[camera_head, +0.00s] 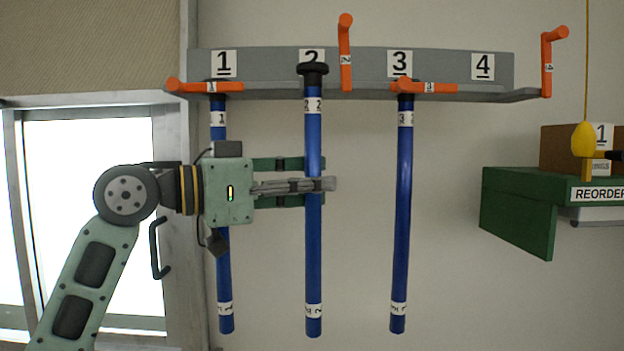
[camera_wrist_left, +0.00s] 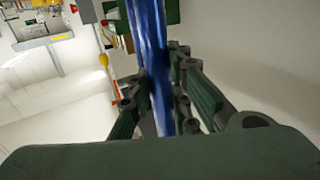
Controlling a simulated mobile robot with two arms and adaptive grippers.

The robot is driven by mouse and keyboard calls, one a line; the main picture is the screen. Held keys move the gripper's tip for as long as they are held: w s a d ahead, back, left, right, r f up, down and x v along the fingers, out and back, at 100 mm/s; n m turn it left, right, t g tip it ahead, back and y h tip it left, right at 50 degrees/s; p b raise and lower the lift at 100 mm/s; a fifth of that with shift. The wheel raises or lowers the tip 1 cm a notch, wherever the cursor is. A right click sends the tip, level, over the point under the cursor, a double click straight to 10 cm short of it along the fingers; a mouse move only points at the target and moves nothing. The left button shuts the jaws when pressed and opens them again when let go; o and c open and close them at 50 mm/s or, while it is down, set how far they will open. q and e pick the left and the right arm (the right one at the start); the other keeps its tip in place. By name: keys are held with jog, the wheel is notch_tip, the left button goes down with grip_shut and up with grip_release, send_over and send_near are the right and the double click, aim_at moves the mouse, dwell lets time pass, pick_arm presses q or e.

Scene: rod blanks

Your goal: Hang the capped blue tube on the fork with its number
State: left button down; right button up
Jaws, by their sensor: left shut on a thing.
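The capped blue tube (camera_head: 313,240) hangs upright below the plate marked 2, with its black cap (camera_head: 313,72) at the height of the grey rail (camera_head: 445,90). It carries white labels that look like 2. My left gripper (camera_head: 320,185) is shut on this tube below its upper label; the tube also shows between the fingers in the left wrist view (camera_wrist_left: 150,60). I cannot tell whether the cap rests on the fork, which the cap hides. The orange latch marked 2 (camera_head: 346,50) stands raised beside the cap. My right gripper is not in view.
Blue tubes hang at 1 (camera_head: 222,275) and 3 (camera_head: 402,220), under lowered orange latches (camera_head: 205,87) and (camera_head: 425,87). Position 4 is empty, its latch (camera_head: 548,62) raised. A green box (camera_head: 520,215) and yellow hanging piece (camera_head: 583,140) are at right.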

pick_arm(q)
jog(key=shift+w+f+p, duration=0.15)
jog(key=shift+w+f, duration=0.15)
jog(key=shift+w, duration=0.55)
jog(key=shift+w+f+p, duration=0.15)
jog(key=shift+w+f, duration=0.1)
jog(key=shift+w, duration=0.55)
jog(key=c, duration=1.5)
grip_release()
jog(key=shift+c, duration=0.2)
jog(key=shift+a, duration=0.1)
